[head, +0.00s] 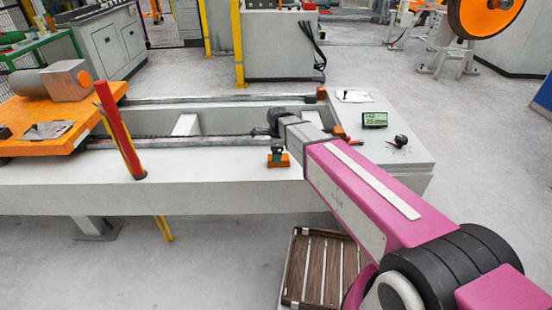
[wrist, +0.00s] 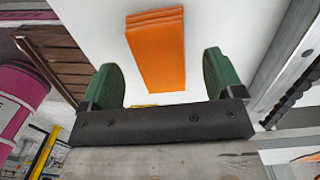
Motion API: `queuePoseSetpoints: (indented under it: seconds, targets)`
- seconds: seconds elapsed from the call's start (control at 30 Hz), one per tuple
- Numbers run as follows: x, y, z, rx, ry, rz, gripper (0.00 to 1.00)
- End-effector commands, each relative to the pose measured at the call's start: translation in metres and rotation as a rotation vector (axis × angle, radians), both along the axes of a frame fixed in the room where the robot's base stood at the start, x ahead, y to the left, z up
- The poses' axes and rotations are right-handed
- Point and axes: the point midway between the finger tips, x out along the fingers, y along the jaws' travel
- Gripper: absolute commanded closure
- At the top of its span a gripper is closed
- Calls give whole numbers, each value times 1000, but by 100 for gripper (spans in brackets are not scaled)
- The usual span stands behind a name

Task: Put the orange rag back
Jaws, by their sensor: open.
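The orange rag (wrist: 157,50) lies folded on the white surface in the wrist view, ahead of my gripper (wrist: 163,78). Its near end lies between the lines of the two green fingers, with space on both sides. The fingers are apart with nothing held. In the head view, the rag (head: 285,161) shows as a small orange patch near the front edge of the white gantry bed (head: 215,172). A green fingertip of my gripper (head: 277,153) is right over it and hides part of it. Whether the fingers touch the rag cannot be told.
A red post (head: 119,125) and an orange plate (head: 85,124) stand left. A slatted wooden crate (head: 318,268) is on the floor below. The bed's front strip is clear between post and rag.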

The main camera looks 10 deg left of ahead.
Motion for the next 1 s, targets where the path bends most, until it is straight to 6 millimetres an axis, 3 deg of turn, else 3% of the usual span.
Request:
queuePoseSetpoints:
  seconds: [0.3, 0.5, 0.83, 0.93, 1.0]
  targets:
    - [2, -2, 57, 0, -2, 0, 13]
    - [2, -3, 79, 0, -1, 0, 13]
    - [2, -6, 86, -1, 1, 6, 13]
    - [1, -23, 81, 0, -3, 48, 13]
    - [0, -44, 75, 0, -6, 104, 13]
